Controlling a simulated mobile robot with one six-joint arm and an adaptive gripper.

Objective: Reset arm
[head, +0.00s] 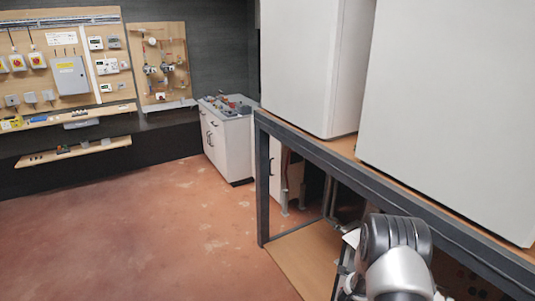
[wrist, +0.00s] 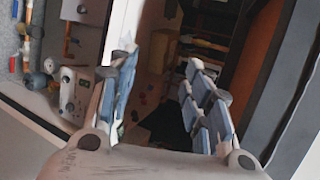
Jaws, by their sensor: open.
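My gripper (wrist: 158,95) shows in the wrist view with its two blue-padded fingers spread apart. It is open, and nothing is held between the fingers. In the head view, part of my arm is at the lower right, in front of the dark metal frame (head: 262,180). The fingers cannot be made out in the head view.
Two large white units (head: 310,60) stand on the frame's wooden top. A white cabinet (head: 228,145) with items on top is at the back. Boards with switches and meters (head: 70,65) hang on the left wall, above shelves (head: 75,150). The reddish floor (head: 150,235) is clear.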

